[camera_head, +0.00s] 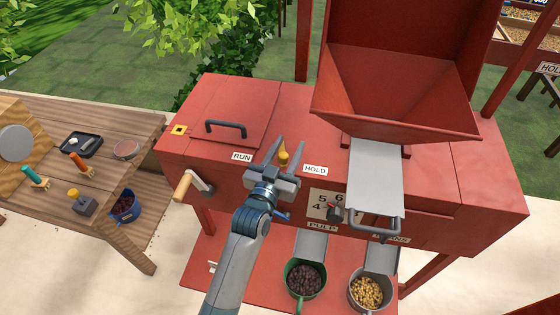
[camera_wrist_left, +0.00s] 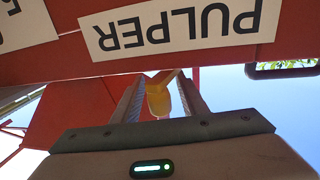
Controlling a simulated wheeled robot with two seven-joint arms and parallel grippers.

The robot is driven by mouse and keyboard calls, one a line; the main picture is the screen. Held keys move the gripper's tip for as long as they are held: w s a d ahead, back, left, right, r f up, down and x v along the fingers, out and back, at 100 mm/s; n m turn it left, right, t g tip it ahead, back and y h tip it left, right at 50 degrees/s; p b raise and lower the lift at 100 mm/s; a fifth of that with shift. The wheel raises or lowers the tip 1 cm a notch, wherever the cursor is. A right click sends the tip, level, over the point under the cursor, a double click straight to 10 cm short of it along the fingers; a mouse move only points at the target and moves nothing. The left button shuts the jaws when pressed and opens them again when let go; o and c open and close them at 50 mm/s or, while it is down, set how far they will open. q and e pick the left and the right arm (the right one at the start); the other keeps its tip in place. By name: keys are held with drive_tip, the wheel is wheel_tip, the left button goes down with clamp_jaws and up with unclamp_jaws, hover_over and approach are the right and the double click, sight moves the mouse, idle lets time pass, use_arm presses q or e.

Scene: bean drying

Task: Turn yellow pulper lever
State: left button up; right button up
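The yellow lever (camera_head: 283,156) stands on the top front edge of the red pulper (camera_head: 235,108), between the RUN label (camera_head: 242,157) and the HOLD label (camera_head: 315,170). My left gripper (camera_head: 286,149) is at the lever with its fingers spread on either side of it. In the left wrist view the lever (camera_wrist_left: 159,102) shows between the two fingers (camera_wrist_left: 160,95), with small gaps at its end. A large PULPER label (camera_wrist_left: 180,25) is above it there. Part of the lever's base is hidden by the gripper. My right gripper is not in view.
A red hopper (camera_head: 397,95) and a pale chute (camera_head: 375,178) stand right of the lever. A hand crank (camera_head: 184,187) sticks out at the front left. A green cup (camera_head: 291,286) and a grey cup (camera_head: 357,300) sit below. A wooden table (camera_head: 80,160) is at left.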

use_arm(q)
drive_tip(key=shift+s+a+f, duration=0.1)
drive_tip(key=shift+s+a, duration=0.1)
drive_tip(key=shift+s, duration=0.25)
drive_tip(key=b+v, duration=0.4)
drive_tip(key=v, duration=1.2)
drive_tip(key=shift+s+b, duration=0.2)
drive_tip(key=shift+b, duration=0.15)
